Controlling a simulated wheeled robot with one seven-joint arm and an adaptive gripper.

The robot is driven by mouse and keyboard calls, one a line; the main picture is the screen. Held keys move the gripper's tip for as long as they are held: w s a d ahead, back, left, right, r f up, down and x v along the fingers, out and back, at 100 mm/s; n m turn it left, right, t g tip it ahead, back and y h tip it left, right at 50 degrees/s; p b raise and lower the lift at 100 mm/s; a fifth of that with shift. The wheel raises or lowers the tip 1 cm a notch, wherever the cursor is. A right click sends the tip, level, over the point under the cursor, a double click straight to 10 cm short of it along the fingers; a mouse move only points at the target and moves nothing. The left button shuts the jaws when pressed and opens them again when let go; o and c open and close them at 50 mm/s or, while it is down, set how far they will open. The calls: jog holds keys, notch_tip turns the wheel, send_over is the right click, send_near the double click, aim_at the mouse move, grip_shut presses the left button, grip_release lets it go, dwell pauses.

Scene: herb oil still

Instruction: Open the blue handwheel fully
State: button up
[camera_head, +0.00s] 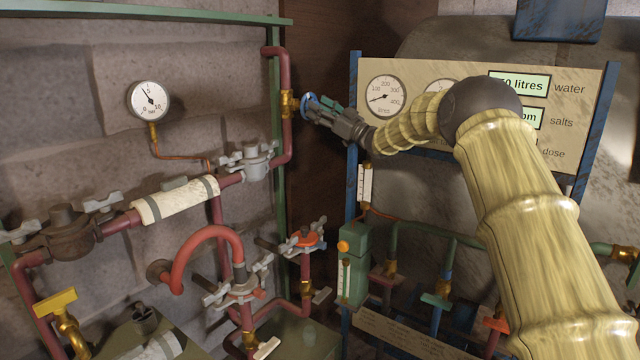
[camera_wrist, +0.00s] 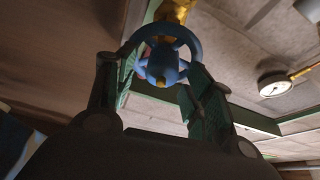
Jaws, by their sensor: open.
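The blue handwheel (camera_head: 307,104) sits on a brass valve (camera_head: 287,103) on the red vertical pipe in the head view. In the wrist view the blue handwheel (camera_wrist: 166,64) shows its rim, spokes and hub, with the brass valve body (camera_wrist: 174,12) behind it. My gripper (camera_head: 322,107) is at the wheel in the head view. In the wrist view my gripper (camera_wrist: 160,85) is open, with one green-padded finger on each side of the wheel. The fingers are close to the rim; I cannot tell whether they touch it.
A round pressure gauge (camera_head: 149,101) hangs on the stone wall at left; it also shows in the wrist view (camera_wrist: 274,85). A panel (camera_head: 575,92) with dials and displays stands behind my arm. Red pipes, grey clamps and a green post (camera_head: 277,160) are close to the wheel.

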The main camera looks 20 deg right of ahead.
jog(key=m+h+p, duration=0.2)
jog(key=m+p, duration=0.3)
jog(key=m+t+h+p, duration=0.1)
jog(key=m+h+p, duration=0.2)
jog(key=m+p, duration=0.2)
jog(key=m+t+h+p, duration=0.1)
jog(key=m+h+p, duration=0.1)
jog(key=m+p, duration=0.2)
jog(key=shift+s+a+r+m+h+p, duration=0.1)
jog(key=shift+r+m+h+p, duration=0.1)
jog(key=shift+m, duration=0.55)
jog(key=shift+a+r+m+h+p, duration=0.1)
jog(key=shift+m+p, duration=0.1)
jog(key=shift+m, duration=0.55)
jog(key=f+b+v, duration=0.1)
jog(key=b+v, duration=0.4)
jog(key=v, duration=0.6)
jog(key=s+a+f+g, duration=0.1)
jog(key=s+a+f, duration=0.1)
jog(key=f, duration=0.6)
jog(key=s+a+f+g+h, duration=0.1)
jog(key=s+a+f+g, duration=0.1)
jog(key=f, duration=0.7)
jog(key=s+a+f+g, duration=0.1)
jog(key=s+a+f, duration=0.2)
jog(key=f, duration=0.6)
jog(key=shift+s+a+n+h, duration=0.3)
jog(key=shift+s+a+n, duration=0.1)
jog(key=shift+a, duration=0.65)
jog(key=shift+f, duration=0.1)
